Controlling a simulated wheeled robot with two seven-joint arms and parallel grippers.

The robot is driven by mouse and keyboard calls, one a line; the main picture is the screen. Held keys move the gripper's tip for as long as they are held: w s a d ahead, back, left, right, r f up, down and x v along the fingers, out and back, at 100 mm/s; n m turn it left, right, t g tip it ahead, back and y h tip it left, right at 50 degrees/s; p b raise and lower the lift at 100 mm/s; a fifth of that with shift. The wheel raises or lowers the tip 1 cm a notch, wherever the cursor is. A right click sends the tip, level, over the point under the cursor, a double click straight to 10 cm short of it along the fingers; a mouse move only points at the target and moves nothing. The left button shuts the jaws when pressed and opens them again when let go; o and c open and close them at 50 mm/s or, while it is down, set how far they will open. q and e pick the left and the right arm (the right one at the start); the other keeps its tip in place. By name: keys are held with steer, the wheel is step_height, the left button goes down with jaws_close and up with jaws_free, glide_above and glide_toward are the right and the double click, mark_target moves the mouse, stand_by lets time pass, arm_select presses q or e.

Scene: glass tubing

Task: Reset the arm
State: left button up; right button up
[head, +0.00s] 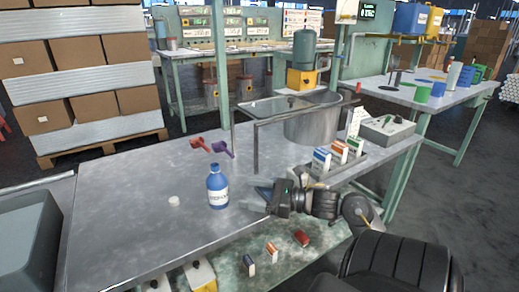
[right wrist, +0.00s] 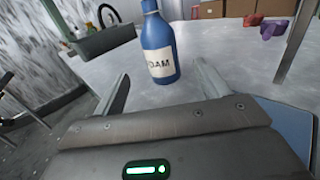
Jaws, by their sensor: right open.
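My right gripper (head: 257,196) is open above the table, just to the right of a blue bottle (head: 217,188) with a white label. The bottle stands upright on the metal table (head: 120,215). In the right wrist view the bottle (right wrist: 158,48) stands ahead of the open fingers (right wrist: 160,95), apart from them, and nothing is held. A small white cap-like piece (head: 174,201) lies on the table left of the bottle. My left gripper is not in the head view.
Red (head: 200,144) and purple (head: 222,149) pieces lie behind the bottle. A grey bin (head: 28,240) is at the left edge. The table's left half is mostly clear.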

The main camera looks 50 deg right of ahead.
steer(key=shift+v, duration=1)
